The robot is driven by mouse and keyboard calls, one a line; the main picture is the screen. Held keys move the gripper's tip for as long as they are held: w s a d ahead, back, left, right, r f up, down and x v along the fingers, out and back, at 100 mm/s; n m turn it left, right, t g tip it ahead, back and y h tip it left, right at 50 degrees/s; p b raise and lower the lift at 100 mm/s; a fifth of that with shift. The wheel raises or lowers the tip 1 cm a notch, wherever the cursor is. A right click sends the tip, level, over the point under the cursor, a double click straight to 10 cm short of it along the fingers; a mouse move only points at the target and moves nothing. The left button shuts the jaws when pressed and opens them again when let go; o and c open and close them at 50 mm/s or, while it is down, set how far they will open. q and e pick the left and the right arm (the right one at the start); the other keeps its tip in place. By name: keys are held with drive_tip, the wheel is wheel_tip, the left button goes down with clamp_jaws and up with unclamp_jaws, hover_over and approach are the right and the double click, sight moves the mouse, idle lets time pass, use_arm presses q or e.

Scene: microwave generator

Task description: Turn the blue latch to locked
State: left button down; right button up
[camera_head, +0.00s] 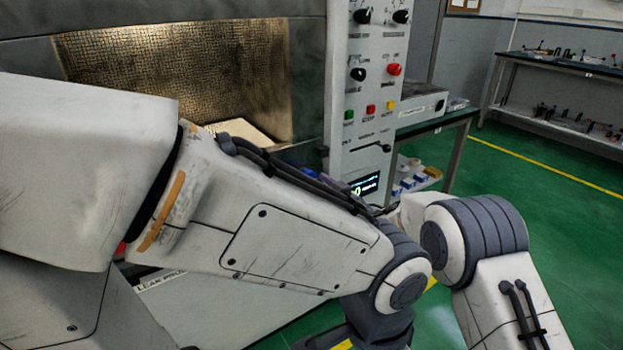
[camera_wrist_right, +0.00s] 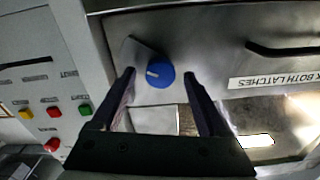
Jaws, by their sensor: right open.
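The blue latch (camera_wrist_right: 160,75) is a round knob on the grey metal front in the right wrist view. A short pale mark on it lies roughly level, on the knob's left half. My right gripper (camera_wrist_right: 158,74) is open, with one dark fingertip to each side of the knob in the picture. Gaps show between the fingers and the knob, and nothing is gripped. How deep the tips reach is hard to tell. In the head view my large arm links cover the latch area, and neither gripper shows there.
A control panel (camera_head: 364,103) with knobs, coloured buttons and a lit display stands beside the mesh window (camera_head: 180,75). A label strip (camera_wrist_right: 277,79) reading "BOTH LATCHES" and a black handle (camera_wrist_right: 285,50) are right of the knob. Green floor is open at the right.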

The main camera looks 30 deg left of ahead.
drive_tip(key=shift+x, duration=0.9)
clamp_jaws()
drive_tip(key=n+b, duration=0.5)
drive_tip(key=shift+f+n, duration=0.15)
drive_tip(key=shift+n, duration=0.15)
drive_tip(key=n+b, duration=0.2)
drive_tip(key=n, duration=0.1)
drive_tip(key=shift+b, duration=0.35)
drive_tip(key=shift+n+b, duration=0.8)
drive_tip(key=shift+n, duration=0.4)
